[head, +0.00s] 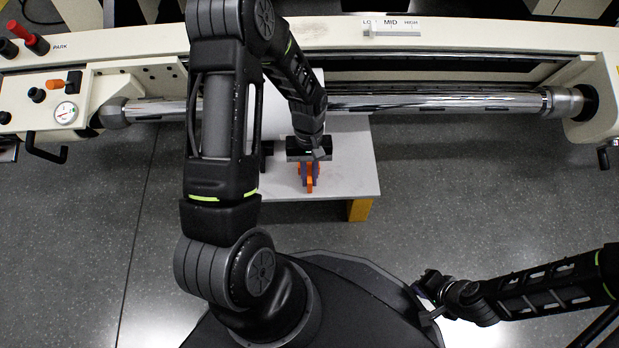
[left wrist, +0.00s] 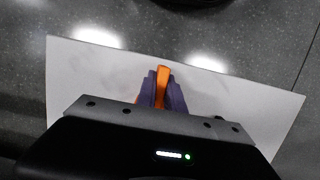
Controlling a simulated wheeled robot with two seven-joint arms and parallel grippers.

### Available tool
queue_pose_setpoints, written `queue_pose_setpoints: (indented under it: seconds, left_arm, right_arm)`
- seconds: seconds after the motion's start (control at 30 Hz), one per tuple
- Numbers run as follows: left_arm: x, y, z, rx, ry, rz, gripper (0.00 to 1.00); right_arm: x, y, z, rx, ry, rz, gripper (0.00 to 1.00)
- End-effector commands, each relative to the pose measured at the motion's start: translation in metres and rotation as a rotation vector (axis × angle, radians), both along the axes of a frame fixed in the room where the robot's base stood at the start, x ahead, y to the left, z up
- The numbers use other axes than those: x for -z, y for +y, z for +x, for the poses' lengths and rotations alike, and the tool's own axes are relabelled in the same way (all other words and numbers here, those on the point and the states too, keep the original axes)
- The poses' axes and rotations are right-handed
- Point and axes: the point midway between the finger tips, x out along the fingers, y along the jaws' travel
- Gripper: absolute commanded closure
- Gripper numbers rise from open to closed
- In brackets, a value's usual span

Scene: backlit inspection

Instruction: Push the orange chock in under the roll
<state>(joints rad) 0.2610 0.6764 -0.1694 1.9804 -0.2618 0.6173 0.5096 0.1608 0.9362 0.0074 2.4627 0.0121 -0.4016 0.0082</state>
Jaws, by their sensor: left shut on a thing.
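The orange chock (head: 309,184) is between the purple fingers of my left gripper (head: 308,172), over the white table near its front edge. In the left wrist view the chock (left wrist: 162,84) shows as an upright orange strip between the purple fingers (left wrist: 161,96), which are shut on it. The white roll (head: 275,112) appears behind, partly hidden by my left arm; where its underside meets the table is hidden. The chock is on the near side of the roll, apart from it. My right gripper (head: 427,303) is low at the right, far from the roll; its jaws are unclear.
The white table (head: 352,180) has a yellow leg (head: 360,210). A chrome shaft (head: 430,103) runs across the cream machine frame (head: 480,38). A gauge (head: 65,112) and knobs are at the left. Grey floor lies open on both sides of the table.

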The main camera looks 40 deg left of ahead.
Motion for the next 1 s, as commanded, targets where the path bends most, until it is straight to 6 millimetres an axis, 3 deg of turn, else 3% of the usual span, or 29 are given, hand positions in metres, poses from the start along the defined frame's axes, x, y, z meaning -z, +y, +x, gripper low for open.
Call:
queue_pose_setpoints:
  seconds: [1.0]
  left_arm:
    - [0.000,0.015,0.021,0.001,0.000,0.000,1.00]
  right_arm:
    - [0.004,0.000,0.000,0.000,0.000,0.000,1.00]
